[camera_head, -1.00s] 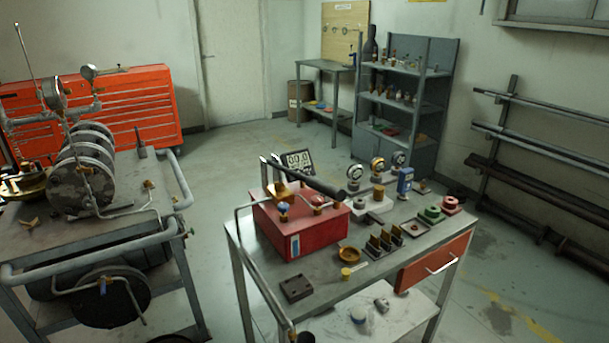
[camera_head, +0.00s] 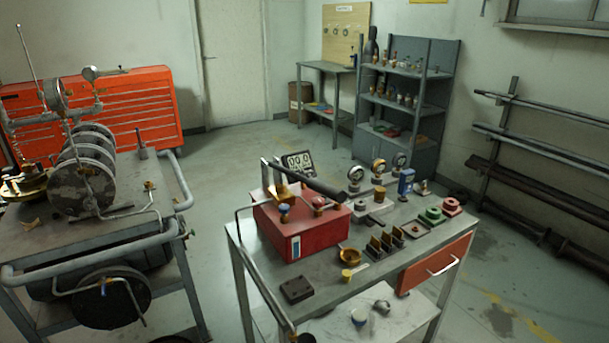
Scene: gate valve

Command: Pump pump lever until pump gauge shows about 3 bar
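The red pump box (camera_head: 308,231) stands on the metal table in the middle of the view. The pump lever (camera_head: 318,186) is a dark bar with a thick grip, sloping down to the right above the box. A gauge with a digital display (camera_head: 298,161) stands just behind the lever. Its digits look like zeros but are too small to read surely. Blue (camera_head: 284,208) and red (camera_head: 318,202) valve knobs sit on the box top. Neither of my grippers is in view, and nothing touches the lever.
A cart with cylinders (camera_head: 80,185) stands left. The floor between cart and table is clear.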

